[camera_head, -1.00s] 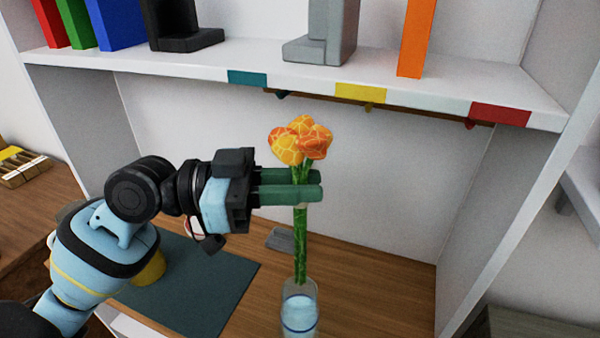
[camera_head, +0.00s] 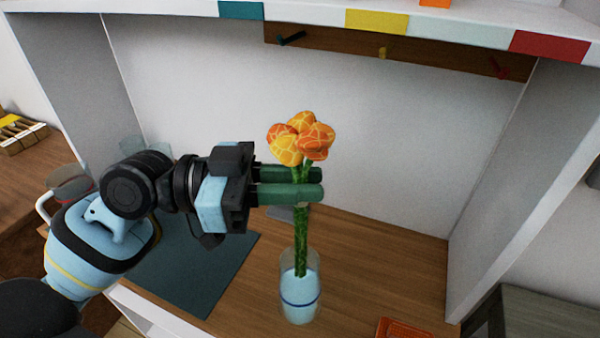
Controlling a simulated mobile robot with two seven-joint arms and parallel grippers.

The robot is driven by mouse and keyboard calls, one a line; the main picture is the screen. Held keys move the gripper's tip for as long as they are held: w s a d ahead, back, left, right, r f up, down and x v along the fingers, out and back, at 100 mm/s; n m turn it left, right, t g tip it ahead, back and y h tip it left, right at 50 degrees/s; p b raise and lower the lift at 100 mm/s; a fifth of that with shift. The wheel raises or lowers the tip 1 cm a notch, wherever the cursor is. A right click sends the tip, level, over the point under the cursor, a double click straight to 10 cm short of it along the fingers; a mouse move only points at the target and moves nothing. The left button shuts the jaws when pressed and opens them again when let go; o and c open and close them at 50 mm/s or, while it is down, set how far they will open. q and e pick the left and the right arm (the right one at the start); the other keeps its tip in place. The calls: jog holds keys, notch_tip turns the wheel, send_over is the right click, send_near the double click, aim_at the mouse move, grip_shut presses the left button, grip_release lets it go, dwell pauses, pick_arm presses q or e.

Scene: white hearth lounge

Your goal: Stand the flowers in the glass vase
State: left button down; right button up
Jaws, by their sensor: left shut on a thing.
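The flowers (camera_head: 302,138) have orange and yellow heads on upright green stems. My left gripper (camera_head: 318,184) is shut on the stems just below the heads. The glass vase (camera_head: 299,298), clear with a dark blue band and light blue contents, stands on the wooden surface below. The lower ends of the stems show at the vase's upper part and look to be inside its mouth; how deep they reach is hard to tell. My right gripper is not in view.
A dark teal mat (camera_head: 205,280) lies left of the vase, partly behind my left arm. An orange tray (camera_head: 402,328) is at the front right. A shelf with a peg rail (camera_head: 400,50) hangs above. Wood right of the vase is clear.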

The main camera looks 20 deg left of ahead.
pick_arm(q)
jog(key=shift+f+b, duration=1.65)
jog(key=shift+f, duration=0.85)
jog(key=c, duration=1.3)
grip_release()
jog(key=shift+o, duration=0.2)
jog(key=b, duration=0.3)
send_near(297, 213)
jog(key=shift+w+d+f, duration=0.55)
jog(key=shift+w+d, duration=0.3)
jog(key=shift+w, duration=0.05)
